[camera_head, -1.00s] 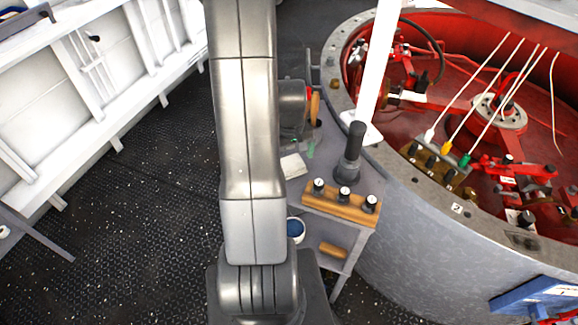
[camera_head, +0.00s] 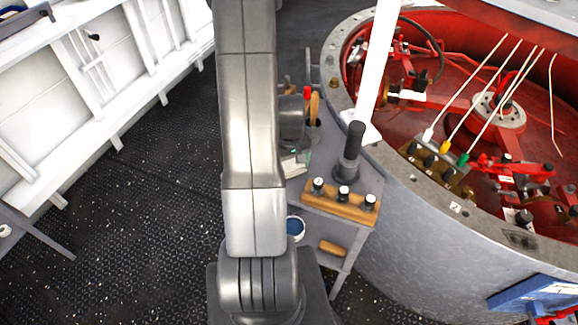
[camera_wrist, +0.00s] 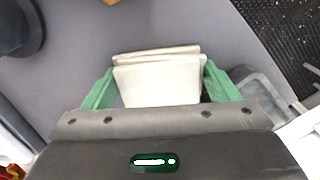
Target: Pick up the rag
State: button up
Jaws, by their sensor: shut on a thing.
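The rag (camera_wrist: 158,80) is a white folded cloth, seen close up in the wrist view. My gripper (camera_wrist: 160,88) has green fingers, one at each side of the rag, and is shut on it. The grey bench top (camera_wrist: 90,75) lies behind the rag; I cannot tell whether the rag still touches it. In the head view a pale bit of the rag (camera_head: 291,166) shows at the edge of my arm, on the left side of the bench. My arm hides most of the gripper there.
A wooden block with black knobs (camera_head: 340,200) and a dark upright handle (camera_head: 352,155) stand on the bench. Tool handles (camera_head: 314,108) rise behind the rag. A blue-and-white pot (camera_head: 295,228) is below. A red-lined round pit (camera_head: 480,130) is at right. Open deck (camera_head: 130,220) lies left.

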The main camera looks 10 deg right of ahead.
aim_at(290, 166)
notch_tip(290, 166, up, 10)
jog(key=shift+b, duration=0.45)
dwell(0.4)
